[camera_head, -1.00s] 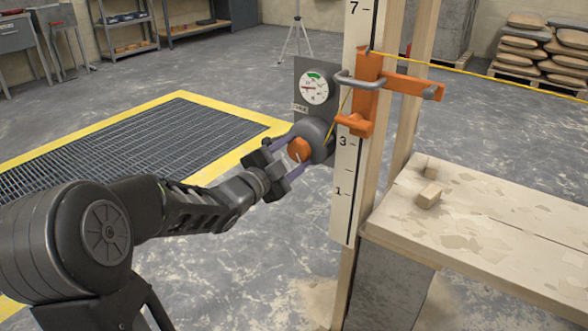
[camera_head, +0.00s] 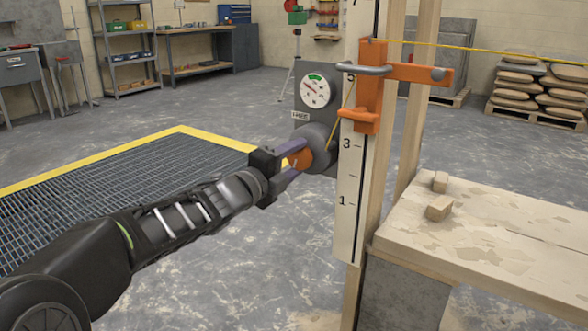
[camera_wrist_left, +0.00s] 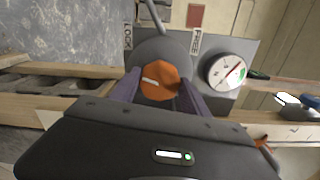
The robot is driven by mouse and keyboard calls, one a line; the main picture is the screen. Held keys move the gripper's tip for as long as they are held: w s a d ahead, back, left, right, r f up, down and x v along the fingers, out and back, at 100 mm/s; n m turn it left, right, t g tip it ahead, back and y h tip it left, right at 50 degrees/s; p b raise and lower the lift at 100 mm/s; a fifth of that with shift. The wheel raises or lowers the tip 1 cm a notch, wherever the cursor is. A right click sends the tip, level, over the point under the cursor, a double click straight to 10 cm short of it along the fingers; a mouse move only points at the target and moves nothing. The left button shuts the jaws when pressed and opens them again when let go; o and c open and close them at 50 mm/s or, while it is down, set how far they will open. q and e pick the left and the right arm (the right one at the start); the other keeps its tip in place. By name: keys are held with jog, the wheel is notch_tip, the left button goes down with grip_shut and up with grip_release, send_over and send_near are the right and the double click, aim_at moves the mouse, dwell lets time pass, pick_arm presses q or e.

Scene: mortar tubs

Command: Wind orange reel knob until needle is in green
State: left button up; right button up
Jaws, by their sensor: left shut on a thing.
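The orange reel knob (camera_head: 299,159) sits on the grey reel (camera_head: 318,146) fixed to the post. My left gripper (camera_head: 294,160) is shut on it, with a purple finger on either side. In the left wrist view the knob (camera_wrist_left: 160,80) shows a white mark on its face. The white dial gauge (camera_head: 315,90) sits above the reel and has a green band at its top. Its needle points to the upper left, outside the green. The gauge (camera_wrist_left: 228,71) also shows in the left wrist view. My right gripper is not in view.
The numbered board (camera_head: 348,190) stands just right of the reel, with an orange bracket (camera_head: 368,90) and a grey handle on it. A plank bench (camera_head: 480,230) with small blocks is at the right. LOCK (camera_wrist_left: 127,37) and FREE (camera_wrist_left: 195,40) labels flank a grey lever.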

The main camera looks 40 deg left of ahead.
pick_arm(q)
jog(key=shift+m, duration=0.3)
jog(key=o, duration=1.4)
jog(key=s+p, duration=0.2)
jog(key=s, duration=0.5)
jog(key=shift+s+d, duration=0.15)
jog(key=shift+s, duration=0.25)
